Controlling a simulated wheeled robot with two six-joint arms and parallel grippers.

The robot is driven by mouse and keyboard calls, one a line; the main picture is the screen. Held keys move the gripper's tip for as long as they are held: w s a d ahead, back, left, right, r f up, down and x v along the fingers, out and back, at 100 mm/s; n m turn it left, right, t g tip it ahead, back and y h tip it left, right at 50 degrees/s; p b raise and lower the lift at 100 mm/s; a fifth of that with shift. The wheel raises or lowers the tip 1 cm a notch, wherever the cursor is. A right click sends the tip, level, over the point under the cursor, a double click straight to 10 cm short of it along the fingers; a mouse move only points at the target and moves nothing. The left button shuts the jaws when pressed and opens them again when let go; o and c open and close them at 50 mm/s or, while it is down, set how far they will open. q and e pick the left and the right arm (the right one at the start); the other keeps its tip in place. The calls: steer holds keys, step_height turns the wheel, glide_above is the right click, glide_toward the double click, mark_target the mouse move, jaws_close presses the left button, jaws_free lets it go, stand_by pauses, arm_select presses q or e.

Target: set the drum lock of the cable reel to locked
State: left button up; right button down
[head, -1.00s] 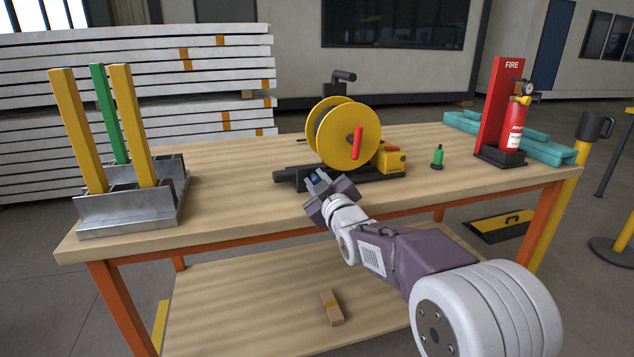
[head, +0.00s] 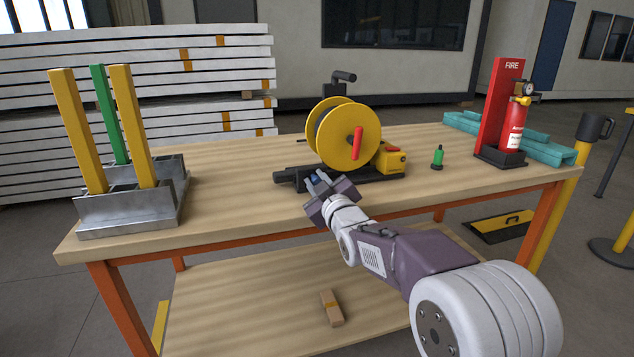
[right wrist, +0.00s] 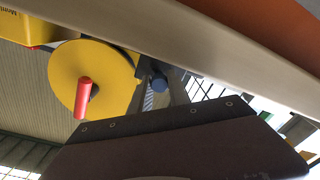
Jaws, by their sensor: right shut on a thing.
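The cable reel (head: 335,141) stands on the workbench, with a yellow drum, a red crank handle (head: 358,143) and a dark base (head: 375,178). A small blue knob (head: 315,178) is at the front left of the base; I take it for the drum lock, but its setting is too small to read. My right gripper (head: 317,180) reaches it from the front and is shut on it. In the right wrist view the blue knob (right wrist: 158,84) shows between the fingers, partly hidden by them, beside the yellow drum (right wrist: 92,75). My left gripper is not in view.
The workbench (head: 235,190) has free room left of the reel. A metal rack (head: 125,212) with upright yellow and green bars stands at the left. The bench edge runs close under my right gripper.

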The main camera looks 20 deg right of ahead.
steer(key=shift+f, duration=0.1)
stand_by(0.4)
steer(key=shift+d, duration=0.2)
steer(key=c, duration=1.2)
jaws_free()
steer(key=shift+c, duration=0.2)
steer(key=s+p, duration=0.2)
steer(key=s, duration=0.7)
steer(key=shift+d, duration=0.25)
